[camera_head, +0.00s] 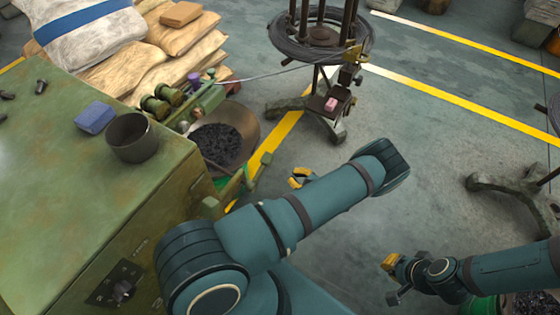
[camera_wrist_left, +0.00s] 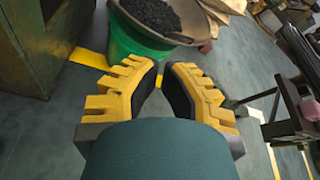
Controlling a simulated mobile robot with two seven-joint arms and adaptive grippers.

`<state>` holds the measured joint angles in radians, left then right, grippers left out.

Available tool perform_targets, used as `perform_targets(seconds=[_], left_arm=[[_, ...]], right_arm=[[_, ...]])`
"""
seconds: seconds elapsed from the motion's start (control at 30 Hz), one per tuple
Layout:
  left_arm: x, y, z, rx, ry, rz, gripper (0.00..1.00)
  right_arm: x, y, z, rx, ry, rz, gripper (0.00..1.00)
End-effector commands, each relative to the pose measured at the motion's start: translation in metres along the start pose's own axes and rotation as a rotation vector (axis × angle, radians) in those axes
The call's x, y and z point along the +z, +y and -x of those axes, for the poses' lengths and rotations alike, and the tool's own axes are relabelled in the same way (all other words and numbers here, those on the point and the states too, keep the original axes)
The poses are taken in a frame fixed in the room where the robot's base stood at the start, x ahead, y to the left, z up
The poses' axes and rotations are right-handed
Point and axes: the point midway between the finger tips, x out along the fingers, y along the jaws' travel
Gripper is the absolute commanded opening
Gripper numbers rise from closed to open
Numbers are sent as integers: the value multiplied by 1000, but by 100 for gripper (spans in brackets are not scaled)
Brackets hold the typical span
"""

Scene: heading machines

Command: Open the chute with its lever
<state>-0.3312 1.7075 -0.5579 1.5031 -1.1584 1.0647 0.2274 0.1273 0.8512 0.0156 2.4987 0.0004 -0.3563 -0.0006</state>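My left gripper (camera_head: 300,178) is to the right of this bar, partly hidden behind my forearm. In the left wrist view its yellow fingers (camera_wrist_left: 163,72) are apart with nothing between them, pointing toward the floor near the bin. My right gripper (camera_head: 390,279) is over clear floor at the lower right, apart from the machine; its finger opening is unclear.
A green bin (camera_wrist_left: 128,42) with a brown rim holds dark pieces (camera_head: 216,146). A wire-coil stand (camera_head: 318,50) stands behind, with wire running to the machine. A cup (camera_head: 131,140) and blue block (camera_head: 95,117) sit on the machine. Sacks (camera_head: 140,65) are stacked behind it.

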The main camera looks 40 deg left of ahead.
Motion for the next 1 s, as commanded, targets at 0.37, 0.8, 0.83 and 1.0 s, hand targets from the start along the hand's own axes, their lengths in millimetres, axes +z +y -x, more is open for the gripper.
perform_targets(seconds=[0.37,0.8,0.83,1.0], left_arm=[[0,1,-5,3,0,0,0],[-1,2,-82,6,0,1,0],[-1,2,-87,6,0,2,0],[13,0,-96,3,2,0,0]], right_arm=[[0,0,-1,0,0,0,0],[-1,5,-12,0,6,1,0],[-1,5,-14,0,7,1,0],[-2,5,-14,1,8,1,0]])
